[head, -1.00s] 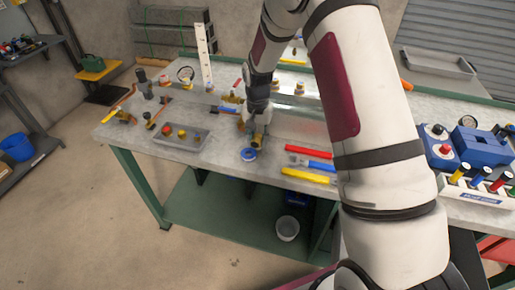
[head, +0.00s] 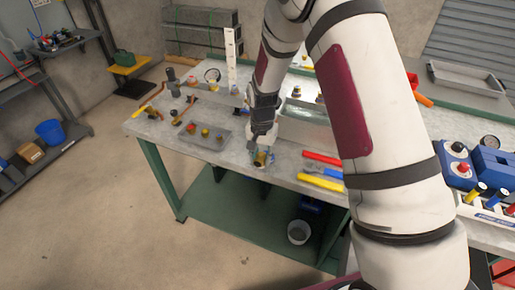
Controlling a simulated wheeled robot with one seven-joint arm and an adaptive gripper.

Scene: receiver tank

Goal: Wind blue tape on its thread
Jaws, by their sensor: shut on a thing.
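My gripper (head: 262,150) is low over the front edge of the bench, shut on a small brass-coloured piece (head: 261,160). Its thread is too small to make out. A bit of blue (head: 271,157) shows right beside the brass piece; it looks like the blue tape, mostly hidden by the gripper. I cannot tell whether the tape touches the brass piece or is around it.
A grey tray (head: 205,136) with red and yellow caps lies to the left on the bench (head: 160,135). Red, blue and yellow bars (head: 320,183) lie to the right of my gripper.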

